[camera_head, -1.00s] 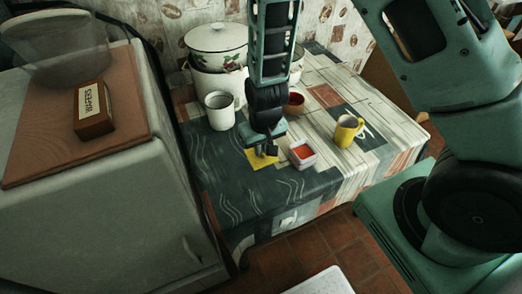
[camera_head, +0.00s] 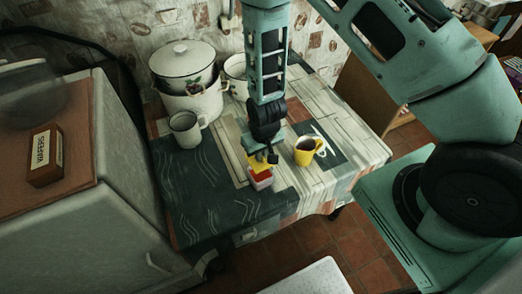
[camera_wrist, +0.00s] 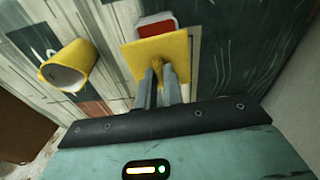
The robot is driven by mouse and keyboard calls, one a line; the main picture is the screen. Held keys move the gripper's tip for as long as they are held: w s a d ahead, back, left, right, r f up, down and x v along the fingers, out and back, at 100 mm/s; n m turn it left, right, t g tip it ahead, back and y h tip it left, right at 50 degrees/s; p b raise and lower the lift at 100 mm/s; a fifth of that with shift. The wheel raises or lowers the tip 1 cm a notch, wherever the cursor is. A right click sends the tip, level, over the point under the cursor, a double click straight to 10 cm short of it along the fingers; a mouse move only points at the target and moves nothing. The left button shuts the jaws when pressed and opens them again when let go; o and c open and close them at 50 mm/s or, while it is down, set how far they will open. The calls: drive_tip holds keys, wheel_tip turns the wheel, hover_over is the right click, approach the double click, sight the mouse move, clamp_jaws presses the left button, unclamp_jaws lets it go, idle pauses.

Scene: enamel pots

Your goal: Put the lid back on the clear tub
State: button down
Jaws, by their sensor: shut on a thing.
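The lid (camera_head: 257,165) is a flat yellow square. My gripper (camera_head: 268,155) is shut on its raised handle, which shows between the fingers in the wrist view (camera_wrist: 162,76). The tub (camera_head: 260,184) is a small, pale, see-through square box with red contents, standing on the table. The lid is at the tub's back side in the head view and covers part of its opening. In the wrist view the tub (camera_wrist: 156,25) shows past the lid's far edge (camera_wrist: 170,45). I cannot tell whether lid and tub touch.
A yellow mug (camera_head: 305,152) stands close to the right of the tub. A white mug (camera_head: 184,132), a lidded enamel pot (camera_head: 190,98) and another white pot (camera_head: 236,70) stand behind and left. The dark front-left tabletop (camera_head: 205,195) is clear.

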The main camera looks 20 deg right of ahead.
sight(261, 163)
drive_tip(key=shift+f+b, duration=1.85)
drive_tip(key=shift+f, duration=0.85)
drive_tip(key=shift+f+b, duration=0.15)
drive_tip(key=shift+b, duration=0.15)
idle(0.3)
drive_tip(key=c, duration=1)
unclamp_jaws()
drive_tip(key=shift+o, duration=0.2)
drive_tip(key=shift+r+p, duration=2.55)
drive_tip(key=shift+r, duration=1)
